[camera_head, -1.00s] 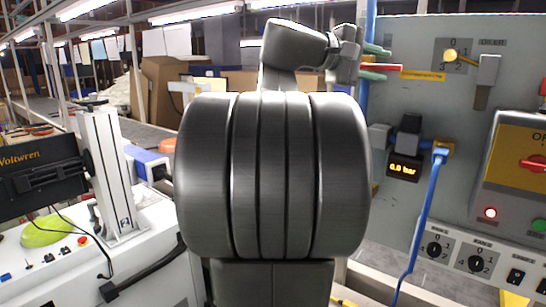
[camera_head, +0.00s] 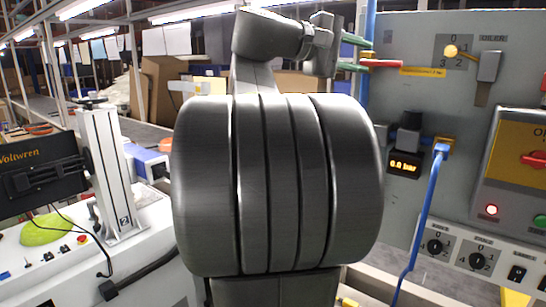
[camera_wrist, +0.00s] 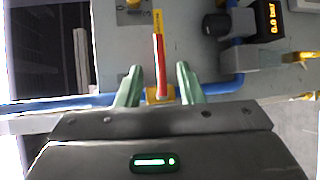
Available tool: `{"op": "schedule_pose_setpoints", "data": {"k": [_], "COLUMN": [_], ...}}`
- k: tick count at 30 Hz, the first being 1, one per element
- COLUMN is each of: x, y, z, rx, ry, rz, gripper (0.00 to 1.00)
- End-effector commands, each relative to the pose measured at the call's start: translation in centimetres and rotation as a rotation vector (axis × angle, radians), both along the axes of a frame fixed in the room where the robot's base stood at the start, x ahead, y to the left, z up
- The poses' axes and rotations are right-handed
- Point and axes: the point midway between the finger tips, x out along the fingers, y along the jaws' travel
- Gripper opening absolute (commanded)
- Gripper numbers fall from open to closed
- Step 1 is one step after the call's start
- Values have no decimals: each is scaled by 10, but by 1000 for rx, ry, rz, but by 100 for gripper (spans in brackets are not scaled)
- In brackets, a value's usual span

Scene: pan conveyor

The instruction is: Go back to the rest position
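My gripper (camera_wrist: 160,82) shows its two green fingers spread apart in the wrist view, with nothing held between them. A red valve handle (camera_wrist: 160,60) with a yellow base appears in the gap between the fingers, apart from both. My large grey arm link covers the middle of the head view.
The grey control panel (camera_head: 420,110) fills the right side, with a pressure display (camera_head: 404,165), a blue hose (camera_head: 427,210) and a selector knob (camera_head: 451,51). At left stand a white bench (camera_head: 150,235), an upright white column (camera_head: 108,165) and a dark Voltwren box (camera_head: 40,172).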

Motion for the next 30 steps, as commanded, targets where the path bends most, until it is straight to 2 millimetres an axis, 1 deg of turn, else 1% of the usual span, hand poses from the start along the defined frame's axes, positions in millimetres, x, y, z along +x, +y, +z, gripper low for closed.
{"op": "schedule_pose_setpoints", "data": {"k": [1, 17, 22, 30], "x": [2, 29, 29, 29], "y": [-9, -89, -86, -85], "z": [0, -15, -9, -7], "rx": [0, 1, -84, -101], "ry": [2, 2, 65, 77], "rz": [-4, -3, 1, 1], "gripper": [34, 34, 34, 34]}}
